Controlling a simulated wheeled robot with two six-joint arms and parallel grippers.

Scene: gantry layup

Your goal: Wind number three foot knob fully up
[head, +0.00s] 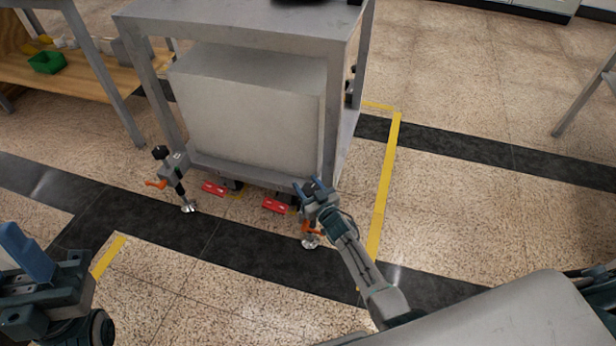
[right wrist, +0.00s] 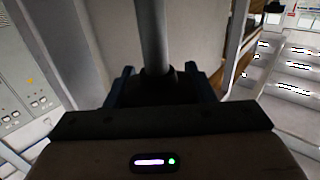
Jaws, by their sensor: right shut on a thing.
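A grey machine stand (head: 250,110) stands on adjustable feet. My right gripper (head: 314,187) is at its front right corner, shut on a dark foot knob (right wrist: 157,82). In the right wrist view the blue fingers flank the knob, and a metal rod (right wrist: 151,35) runs from it. In the head view my gripper hides this knob. Below are an orange lever (head: 312,229) and a round foot pad (head: 310,243) at the floor. The front left foot has a black knob (head: 160,152), an orange lever (head: 155,184) and a pad (head: 188,207). I cannot read any foot number. My left gripper (head: 28,252) is at the lower left, away from the stand; its jaw opening is unclear.
Two red blocks (head: 214,188) (head: 275,206) lie under the stand's front edge. Yellow tape (head: 386,180) marks the floor on the right. A wooden bench (head: 85,72) with a green bin (head: 47,62) stands at the left. The floor in front is clear.

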